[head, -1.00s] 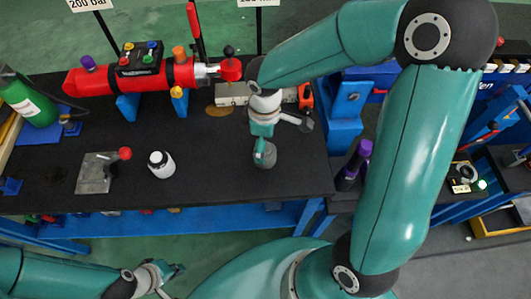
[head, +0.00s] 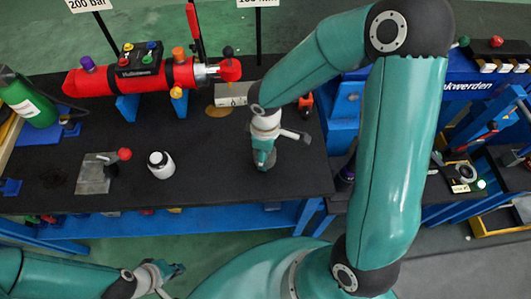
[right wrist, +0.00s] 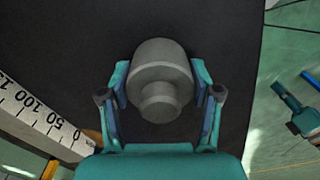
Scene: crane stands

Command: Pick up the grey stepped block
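The grey stepped block (right wrist: 160,78) stands on the black tabletop in the right wrist view, a wide cylinder with a narrower one towards the camera. My right gripper (right wrist: 161,76) is around it, one finger on each side. The fingers look open, with the tips very close to its sides; I cannot tell whether they touch. In the head view my right gripper (head: 263,162) points down at the table's right part and hides the block. My left gripper (head: 176,279) is at the bottom left, off the table's front edge, open and empty.
A red cylinder (head: 150,76) lies along the back.

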